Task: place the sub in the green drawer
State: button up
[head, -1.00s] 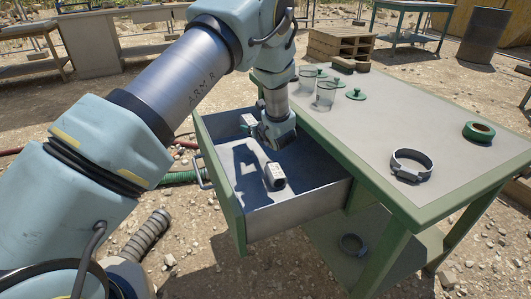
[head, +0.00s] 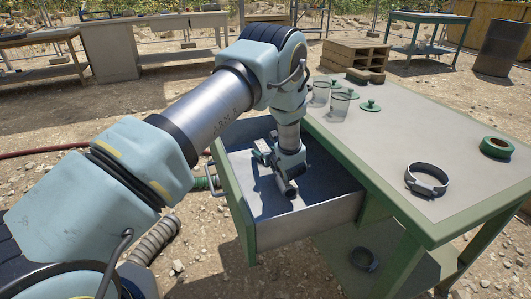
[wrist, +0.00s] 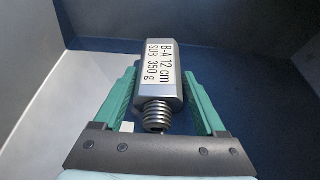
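The sub (wrist: 160,75) is a grey metal block with a threaded stub at its near end and a white label reading "B-A 12 cm SUB 350 g". It lies inside the open green drawer (head: 237,205), on the dark blue floor. My gripper (wrist: 162,85) has its green fingers on both sides of the sub, seemingly touching it. In the head view my gripper (head: 287,186) reaches down into the drawer and mostly hides the sub. The drawer has a green front and grey metal walls.
The green-framed table (head: 400,140) holds clear cups (head: 340,105), green lidded knobs (head: 370,106), a metal clamp ring (head: 426,179) and a green tape roll (head: 497,147). Another ring (head: 364,258) lies on its lower shelf. The drawer walls stand close around my gripper.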

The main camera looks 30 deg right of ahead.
jog(key=o, duration=0.3)
jog(key=shift+r, duration=0.2)
jog(key=v, duration=1.2)
